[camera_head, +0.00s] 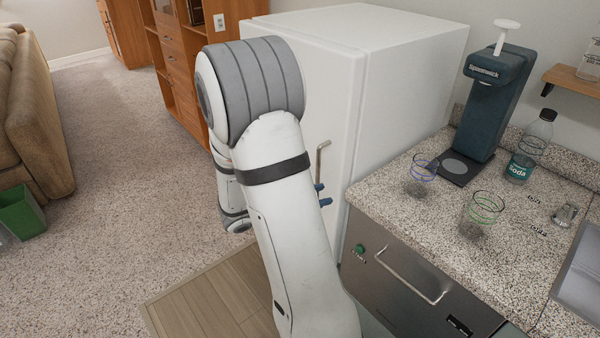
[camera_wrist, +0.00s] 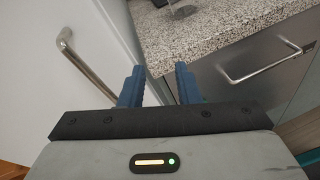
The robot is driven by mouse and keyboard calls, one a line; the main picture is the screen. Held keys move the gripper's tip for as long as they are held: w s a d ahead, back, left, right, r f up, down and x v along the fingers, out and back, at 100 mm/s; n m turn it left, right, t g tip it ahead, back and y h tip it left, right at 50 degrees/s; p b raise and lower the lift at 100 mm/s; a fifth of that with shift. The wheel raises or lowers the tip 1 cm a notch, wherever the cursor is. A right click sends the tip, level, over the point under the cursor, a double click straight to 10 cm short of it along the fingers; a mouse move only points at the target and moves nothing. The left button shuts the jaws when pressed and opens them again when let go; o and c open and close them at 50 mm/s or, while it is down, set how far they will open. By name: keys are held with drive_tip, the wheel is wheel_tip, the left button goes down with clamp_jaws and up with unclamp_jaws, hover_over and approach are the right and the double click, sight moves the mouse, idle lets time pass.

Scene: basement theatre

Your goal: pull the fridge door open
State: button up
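The white fridge (camera_head: 412,90) stands against the wall, left of the counter. Its door (camera_head: 335,105) looks shut, partly hidden behind my arm. The metal bar handle (camera_head: 319,165) is upright near the door's right edge; its lower part is hidden by my gripper and arm. In the wrist view the handle (camera_wrist: 88,68) runs slantwise over the white door (camera_wrist: 35,100), left of my fingers. My gripper (camera_wrist: 160,85) has its two blue fingers apart with nothing between them. In the head view my gripper's fingertips (camera_head: 322,194) show close to the handle.
The speckled counter (camera_head: 400,215) adjoins the fridge on the right, bearing a soda machine (camera_head: 490,95), glasses (camera_head: 423,172) and a soda bottle (camera_head: 530,145). Below it is a steel appliance front with a bar handle (camera_head: 410,278). Carpet (camera_head: 120,170) lies open to the left.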

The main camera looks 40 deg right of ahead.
drive_tip(key=w+f+n+t+h, duration=0.2)
drive_tip(key=w+f+n+t, duration=0.4)
drive_tip(key=w+n+t, duration=0.15)
drive_tip(key=p+x, duration=0.1)
drive_tip(key=x, duration=0.7)
drive_tip(key=shift+d+g, duration=0.3)
drive_tip(key=shift+g, duration=0.15)
drive_tip(key=shift+w+f, duration=0.1)
drive_tip(key=shift+c, duration=0.3)
clamp_jaws()
